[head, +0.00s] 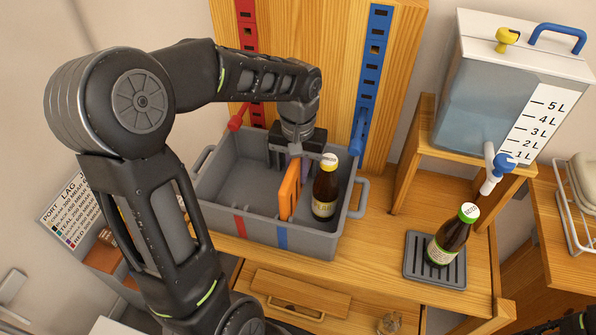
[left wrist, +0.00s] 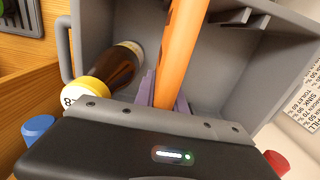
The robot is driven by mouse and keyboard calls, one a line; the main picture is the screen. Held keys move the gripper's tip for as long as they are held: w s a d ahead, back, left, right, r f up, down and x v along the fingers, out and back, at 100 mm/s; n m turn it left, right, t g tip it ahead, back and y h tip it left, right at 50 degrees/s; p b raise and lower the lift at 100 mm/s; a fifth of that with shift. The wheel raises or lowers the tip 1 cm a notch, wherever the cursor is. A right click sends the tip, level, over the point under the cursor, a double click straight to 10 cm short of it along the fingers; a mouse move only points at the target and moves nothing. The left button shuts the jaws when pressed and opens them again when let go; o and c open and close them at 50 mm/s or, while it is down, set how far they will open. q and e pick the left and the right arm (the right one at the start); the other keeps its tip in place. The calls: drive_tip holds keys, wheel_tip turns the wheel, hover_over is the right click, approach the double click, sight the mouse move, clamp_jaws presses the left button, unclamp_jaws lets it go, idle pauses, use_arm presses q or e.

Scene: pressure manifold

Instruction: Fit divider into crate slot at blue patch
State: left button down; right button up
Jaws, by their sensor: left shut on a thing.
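The orange divider (head: 290,190) is upright inside the grey crate (head: 215,205), near its middle, and also shows in the left wrist view (left wrist: 181,50). My left gripper (head: 295,158) reaches down over the crate's back part and is shut on the divider, with a purple finger on each side in the left wrist view. The blue patch (head: 281,237) is on the crate's front wall, just below the divider's near end. A red patch (head: 239,226) is left of it. I cannot tell whether the divider's edge sits in a slot.
A brown bottle (head: 325,190) stands in the crate close to the divider's right. Another bottle (head: 450,237) stands on a drip tray (head: 417,262) under the water tank's tap (head: 493,170). A wooden back panel with red and blue strips (head: 372,75) rises behind the crate.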

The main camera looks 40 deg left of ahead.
use_arm(q)
drive_tip(key=shift+r+p, duration=2.35)
drive_tip(key=shift+r, duration=0.95)
drive_tip(key=shift+f+b, duration=3.15)
drive_tip(key=shift+f, duration=0.95)
drive_tip(key=c, duration=1.3)
unclamp_jaws()
drive_tip(key=shift+r, duration=3.95)
